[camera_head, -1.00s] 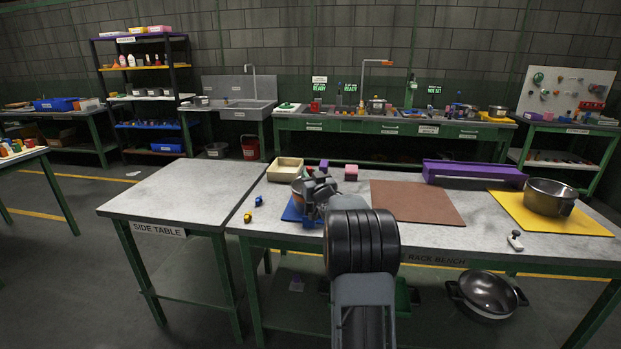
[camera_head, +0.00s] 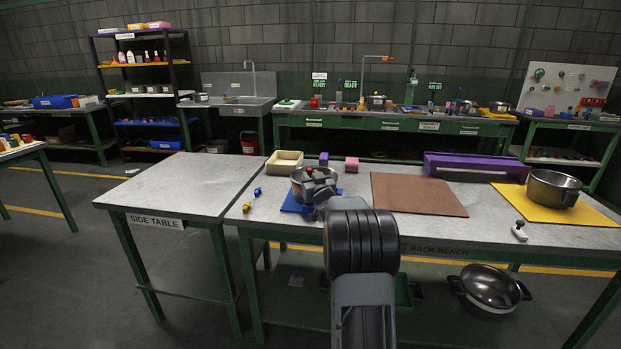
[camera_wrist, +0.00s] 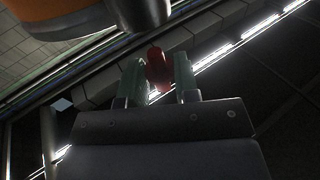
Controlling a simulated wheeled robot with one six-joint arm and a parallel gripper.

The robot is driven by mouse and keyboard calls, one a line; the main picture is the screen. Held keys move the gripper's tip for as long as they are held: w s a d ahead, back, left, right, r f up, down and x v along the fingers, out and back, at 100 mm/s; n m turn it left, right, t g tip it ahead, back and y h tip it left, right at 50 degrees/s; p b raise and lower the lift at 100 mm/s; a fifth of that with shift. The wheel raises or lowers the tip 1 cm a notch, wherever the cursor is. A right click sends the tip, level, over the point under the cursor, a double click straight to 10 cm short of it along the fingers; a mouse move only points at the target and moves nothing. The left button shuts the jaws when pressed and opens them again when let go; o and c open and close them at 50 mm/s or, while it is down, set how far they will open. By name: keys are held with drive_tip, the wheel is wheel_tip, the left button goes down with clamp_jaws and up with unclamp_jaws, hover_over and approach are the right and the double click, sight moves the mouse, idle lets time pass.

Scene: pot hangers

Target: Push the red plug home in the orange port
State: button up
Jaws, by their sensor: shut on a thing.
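My gripper (camera_wrist: 158,76) is shut on a small red piece, which I take for the red plug (camera_wrist: 156,62), in the wrist view. The red piece sticks out past the two greenish fingers, close to a dark rounded part (camera_wrist: 140,12). Whether they touch I cannot tell. An orange surface (camera_wrist: 45,9) lies beside that part at the top left; I cannot tell whether it is the orange port. In the head view my gripper (camera_head: 318,186) is over the front of a steel pot (camera_head: 299,187) on a blue mat, with a bit of red showing there.
The rack bench (camera_head: 440,236) also carries a cream tray (camera_head: 285,163), a brown mat (camera_head: 418,195), a purple bar (camera_head: 475,163) and a second pot (camera_head: 553,188) on a yellow mat. The side table (camera_head: 180,184) at left is bare. A black pan (camera_head: 489,287) is below the bench.

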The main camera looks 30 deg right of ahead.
drive_tip(key=shift+f+b, duration=0.55)
drive_tip(key=shift+f, duration=0.4)
drive_tip(key=shift+f+b, duration=0.75)
drive_tip(key=shift+b, duration=0.45)
idle(1.4)
drive_tip(key=shift+r, duration=0.3)
idle(0.5)
idle(1.7)
drive_tip(key=shift+f+b, duration=0.35)
drive_tip(key=shift+b, duration=0.15)
drive_tip(key=shift+r, duration=0.35)
idle(1.1)
